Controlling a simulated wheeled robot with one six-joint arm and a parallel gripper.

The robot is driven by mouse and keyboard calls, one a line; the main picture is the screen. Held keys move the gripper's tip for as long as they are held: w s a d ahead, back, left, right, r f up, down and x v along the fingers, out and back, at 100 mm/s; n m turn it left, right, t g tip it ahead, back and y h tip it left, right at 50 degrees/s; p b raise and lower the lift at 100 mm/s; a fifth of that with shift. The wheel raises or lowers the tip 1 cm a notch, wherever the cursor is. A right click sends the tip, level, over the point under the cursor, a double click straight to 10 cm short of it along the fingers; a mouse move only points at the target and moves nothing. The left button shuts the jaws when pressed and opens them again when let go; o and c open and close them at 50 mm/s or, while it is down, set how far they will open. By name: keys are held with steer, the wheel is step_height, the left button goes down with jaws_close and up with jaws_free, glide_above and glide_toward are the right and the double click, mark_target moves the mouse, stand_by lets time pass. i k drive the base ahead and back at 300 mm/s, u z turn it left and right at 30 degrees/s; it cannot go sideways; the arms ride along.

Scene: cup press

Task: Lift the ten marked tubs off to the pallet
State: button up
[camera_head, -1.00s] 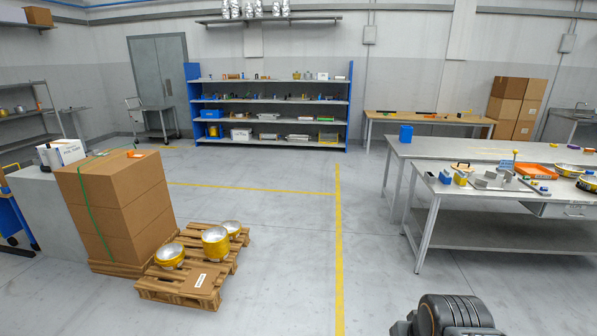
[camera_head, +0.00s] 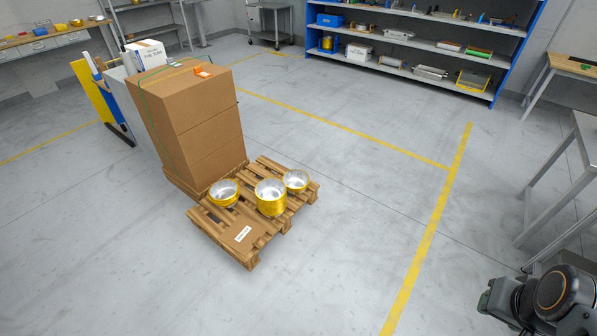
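The wooden pallet (camera_head: 247,258) lies on the floor near the middle of the head view. Three groups of yellow-walled metal tubs stand on it: a left one (camera_head: 224,192), a taller middle stack (camera_head: 270,198) and a right one (camera_head: 296,180). Their tops look open and silvery inside. How many are stacked in each group is hard to tell. A brown sheet with a white label (camera_head: 242,234) lies on the pallet's near left part. Part of my arm shows at the lower right; my gripper's fingers are not in view.
A tall stack of brown cartons (camera_head: 195,125) stands right behind the pallet. A blue-ended shelf (camera_head: 425,45) is at the back. Grey table legs (camera_head: 550,195) stand at the right. The floor right of the pallet is clear, with yellow lines (camera_head: 432,235).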

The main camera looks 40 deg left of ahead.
mark_target(270, 192)
steer(key=i, duration=1.9)
steer(key=u, duration=3.05)
steer(key=i, duration=1.65)
